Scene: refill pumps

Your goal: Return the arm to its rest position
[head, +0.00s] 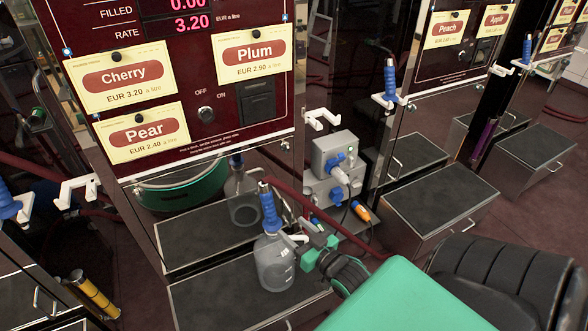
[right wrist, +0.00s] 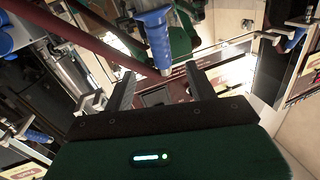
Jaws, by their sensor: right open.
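My right gripper (head: 308,246) is open in the head view, just right of a clear jug (head: 274,268) that stands on a dark-topped step. A blue-handled nozzle (head: 268,207) stands upright at the jug's mouth, its hose running off to the right. In the right wrist view my right gripper (right wrist: 160,82) has its two fingers spread apart with nothing held. The blue nozzle handle (right wrist: 155,38) shows beyond the fingers there; the view does not settle whether they touch it. My left gripper is not in view.
The pump panel (head: 222,108) with Cherry, Plum and Pear labels rises behind the jug. An empty white holder (head: 321,118) sticks out on its right side. A grey socket box (head: 337,160) stands behind the gripper. Another step (head: 440,196) lies to the right.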

